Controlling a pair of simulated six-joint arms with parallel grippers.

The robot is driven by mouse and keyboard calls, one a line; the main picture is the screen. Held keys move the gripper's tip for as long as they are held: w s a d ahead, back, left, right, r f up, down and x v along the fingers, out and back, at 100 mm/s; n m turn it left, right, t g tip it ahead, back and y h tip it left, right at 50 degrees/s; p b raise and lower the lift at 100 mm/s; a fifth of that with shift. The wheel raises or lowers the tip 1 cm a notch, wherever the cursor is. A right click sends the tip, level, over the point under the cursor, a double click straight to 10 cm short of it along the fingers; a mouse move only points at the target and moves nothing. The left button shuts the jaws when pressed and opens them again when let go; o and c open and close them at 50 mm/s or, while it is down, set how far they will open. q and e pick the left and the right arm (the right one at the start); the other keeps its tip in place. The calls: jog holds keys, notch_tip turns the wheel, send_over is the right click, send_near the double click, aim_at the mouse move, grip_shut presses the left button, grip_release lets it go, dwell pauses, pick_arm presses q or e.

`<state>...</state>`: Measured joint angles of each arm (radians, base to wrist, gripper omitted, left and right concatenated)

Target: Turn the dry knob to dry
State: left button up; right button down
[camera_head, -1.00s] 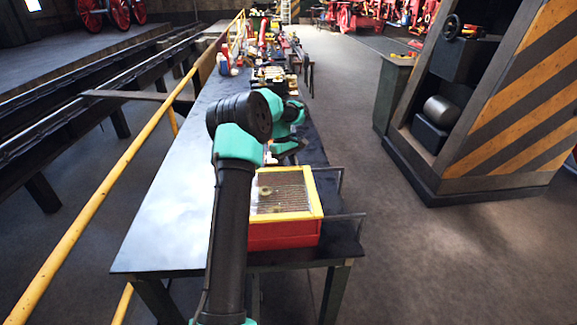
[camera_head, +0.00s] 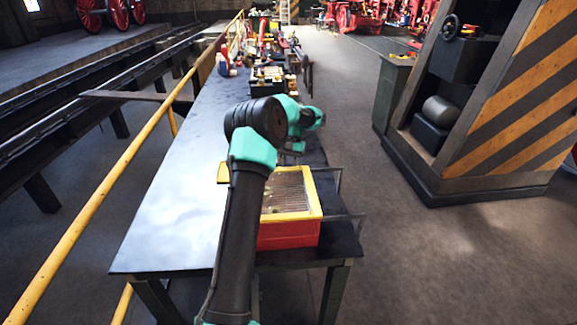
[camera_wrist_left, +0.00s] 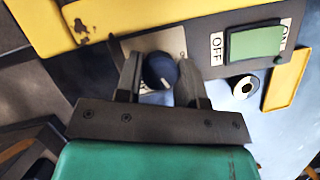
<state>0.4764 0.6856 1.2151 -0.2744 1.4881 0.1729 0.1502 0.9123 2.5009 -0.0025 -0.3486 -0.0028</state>
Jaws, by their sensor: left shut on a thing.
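The dry knob (camera_wrist_left: 161,66), dark blue and round, sits on a pale metal plate in the left wrist view. My left gripper (camera_wrist_left: 159,78) has one finger on each side of it and is shut on it. The fingers and gripper body cover part of the plate, so the knob's markings are mostly hidden. In the head view my arm hides the knob, and the gripper shows only as a small dark part (camera_head: 293,148) beyond the red and yellow box (camera_head: 288,236). My right gripper is in neither view.
A green switch (camera_wrist_left: 256,42) with OFF and ON labels is right of the knob, with a round black-and-white fitting (camera_wrist_left: 243,88) below it. The box stands on a dark workbench (camera_head: 180,225). Tools crowd the bench's far end. A yellow rail (camera_head: 110,180) runs along the left.

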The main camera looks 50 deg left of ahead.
pick_arm(q)
jog(key=shift+m+g+y, duration=0.3)
jog(key=shift+m+y, duration=0.5)
jog(key=shift+m, duration=1.5)
jog(key=o, duration=0.6)
jog(key=shift+o, duration=0.2)
jog(key=shift+w+r, duration=0.1)
jog(key=d+v, duration=0.1)
jog(key=v, duration=1.6)
jog(key=shift+a, duration=0.4)
jog(key=x, duration=0.8)
